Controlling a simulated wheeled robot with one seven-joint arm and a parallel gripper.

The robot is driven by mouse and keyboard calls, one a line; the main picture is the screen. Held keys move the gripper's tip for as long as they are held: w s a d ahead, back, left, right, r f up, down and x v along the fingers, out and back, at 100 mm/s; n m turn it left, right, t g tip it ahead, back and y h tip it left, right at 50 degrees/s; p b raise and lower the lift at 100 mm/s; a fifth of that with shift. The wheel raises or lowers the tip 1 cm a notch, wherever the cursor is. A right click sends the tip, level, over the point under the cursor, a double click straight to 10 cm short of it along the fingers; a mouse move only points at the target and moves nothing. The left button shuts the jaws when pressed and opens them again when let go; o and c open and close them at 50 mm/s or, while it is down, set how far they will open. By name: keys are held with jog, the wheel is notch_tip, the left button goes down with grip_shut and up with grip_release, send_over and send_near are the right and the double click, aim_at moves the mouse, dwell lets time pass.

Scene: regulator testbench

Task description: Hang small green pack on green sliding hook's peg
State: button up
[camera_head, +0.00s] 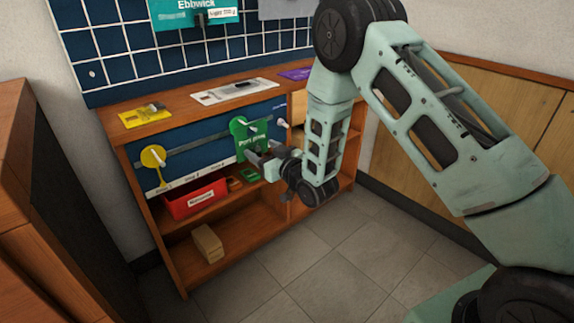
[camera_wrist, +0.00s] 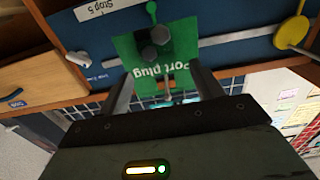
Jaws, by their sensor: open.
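The green pack (camera_head: 252,145), lettered "Port plug", stands upright against the front panel. Its green sliding hook (camera_head: 237,124) sits on the rail. The hook's pale peg (camera_head: 249,128) shows at the pack's top edge, and the pack appears to hang there, though its hole is not clear. My gripper (camera_head: 257,159) is open in front of the pack. In the wrist view its fingers (camera_wrist: 160,75) are wide apart, with nothing gripped.
A yellow hook (camera_head: 152,157) sits farther left on the rail (camera_head: 195,145). A red bin (camera_head: 187,205) and a tan block (camera_head: 207,243) are on the shelves below. The floor in front is clear.

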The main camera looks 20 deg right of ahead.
jog(key=p+v, duration=0.2)
jog(key=v, duration=1.4)
jog(key=s+a+r+n+g, duration=0.1)
jog(key=s+a+g, duration=0.1)
jog(key=a+g, duration=0.3)
jog(key=s+a+r+n+g, duration=0.1)
jog(key=s+a+r+g, duration=0.1)
jog(key=a+g, duration=0.3)
jog(key=s+a+r+n+g+h, duration=0.1)
jog(key=s+r+g+h, duration=0.25)
jog(key=s, duration=0.85)
jog(key=s+r+n+g+h, duration=0.15)
jog(key=s+r+g, duration=0.25)
jog(key=s, duration=0.8)
notch_tip(320, 180, up, 28)
jog(key=p, duration=2.7)
jog(key=shift+w+a, duration=0.25)
jog(key=shift+w, duration=0.15)
